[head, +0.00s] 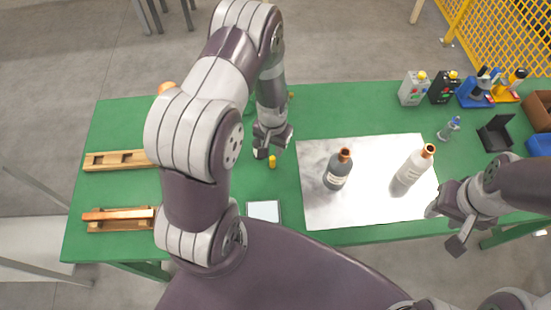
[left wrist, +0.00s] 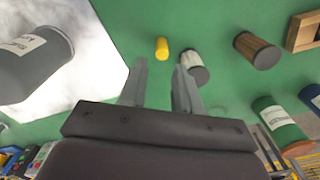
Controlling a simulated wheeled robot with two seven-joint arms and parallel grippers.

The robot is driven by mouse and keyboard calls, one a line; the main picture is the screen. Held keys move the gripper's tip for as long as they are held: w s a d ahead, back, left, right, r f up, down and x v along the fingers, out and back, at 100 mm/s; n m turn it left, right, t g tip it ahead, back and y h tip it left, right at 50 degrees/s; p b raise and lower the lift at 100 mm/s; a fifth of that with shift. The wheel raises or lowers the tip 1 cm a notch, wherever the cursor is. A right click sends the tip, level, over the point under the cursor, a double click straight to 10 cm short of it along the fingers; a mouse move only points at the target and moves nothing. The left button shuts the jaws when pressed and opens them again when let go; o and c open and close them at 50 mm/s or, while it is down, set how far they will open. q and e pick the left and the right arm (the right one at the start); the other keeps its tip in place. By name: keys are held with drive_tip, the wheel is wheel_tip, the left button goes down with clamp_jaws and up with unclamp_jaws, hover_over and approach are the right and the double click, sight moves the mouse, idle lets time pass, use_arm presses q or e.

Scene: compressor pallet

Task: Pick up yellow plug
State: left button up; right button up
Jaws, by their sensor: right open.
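The yellow plug (head: 272,161) is a small cylinder on the green table, left of the metal sheet. In the left wrist view the plug (left wrist: 162,48) lies just beyond my left fingertips (left wrist: 160,67), roughly centred on the gap between them. My left gripper (head: 268,151) is open and empty; in the head view it is directly beside the plug. Whether the fingers touch the plug cannot be told. My right gripper (head: 444,229) is open and empty at the table's front edge, right of the metal sheet.
A pale-ended cylinder (left wrist: 194,67) is close to the right finger; a brown cylinder (left wrist: 257,50) is farther right. Wooden holders (head: 118,160) lie left. A pale tablet-like plate (head: 263,211) lies in front.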

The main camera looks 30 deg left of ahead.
sight(272, 158)
use_arm(q)
wheel_tip(272, 158, down, 5)
drive_tip(key=shift+a+f+p, duration=0.1)
drive_tip(key=shift+a+p, duration=0.05)
drive_tip(key=shift+p, duration=0.65)
drive_tip(key=shift+w+f, duration=0.1)
drive_tip(key=shift+f, duration=0.3)
clamp_jaws()
drive_tip(key=shift+r, duration=0.1)
drive_tip(key=shift+r, duration=0.3)
drive_tip(key=d+r+b, duration=0.4)
drive_tip(key=d+r, duration=0.6)
drive_tip(key=d, duration=0.1)
drive_tip(key=shift+d+r, duration=0.15)
drive_tip(key=shift+d, duration=0.2)
